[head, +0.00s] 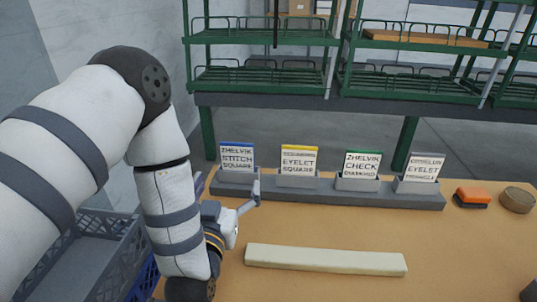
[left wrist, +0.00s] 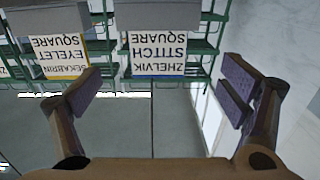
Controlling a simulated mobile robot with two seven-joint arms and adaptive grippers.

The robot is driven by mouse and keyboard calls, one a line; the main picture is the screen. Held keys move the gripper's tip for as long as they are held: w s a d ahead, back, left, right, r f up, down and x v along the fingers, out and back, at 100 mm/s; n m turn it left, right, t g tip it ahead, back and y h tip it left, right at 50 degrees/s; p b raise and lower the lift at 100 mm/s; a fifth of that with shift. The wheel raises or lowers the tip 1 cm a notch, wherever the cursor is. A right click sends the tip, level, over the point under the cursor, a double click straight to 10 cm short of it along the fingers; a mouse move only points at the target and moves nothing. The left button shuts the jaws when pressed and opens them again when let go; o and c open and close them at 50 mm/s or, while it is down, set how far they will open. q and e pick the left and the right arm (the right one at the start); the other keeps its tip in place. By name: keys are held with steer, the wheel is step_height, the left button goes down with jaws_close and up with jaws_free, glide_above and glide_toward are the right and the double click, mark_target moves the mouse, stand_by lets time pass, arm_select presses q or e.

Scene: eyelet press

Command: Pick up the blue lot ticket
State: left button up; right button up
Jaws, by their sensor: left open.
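The blue lot ticket (head: 237,157) is a white card with a blue top edge reading "ZHELVIK STITCH SQUARE". It stands upright in the leftmost slot of a grey holder (head: 330,194). In the left wrist view, which is upside down, the ticket (left wrist: 160,52) appears between the fingers. My left gripper (head: 229,193) is open and empty, near the left end of the holder and below the ticket in the head view. Both its fingers show in the left wrist view (left wrist: 163,92), apart from the ticket.
Yellow (head: 299,160), green (head: 361,165) and grey-edged (head: 423,168) tickets stand to the right. A cream bar (head: 325,260) lies in front on the table. An orange block (head: 472,196) and a round tin (head: 517,200) sit right. A crate (head: 100,250) is left; green racks (head: 262,76) stand behind.

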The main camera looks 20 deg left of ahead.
mark_target(237, 157)
arm_select(q)
steer(key=x, duration=0.6)
steer(key=r+x, duration=0.1)
steer(key=x, duration=0.2)
steer(key=shift+w, duration=0.35)
steer(key=c, duration=1.1)
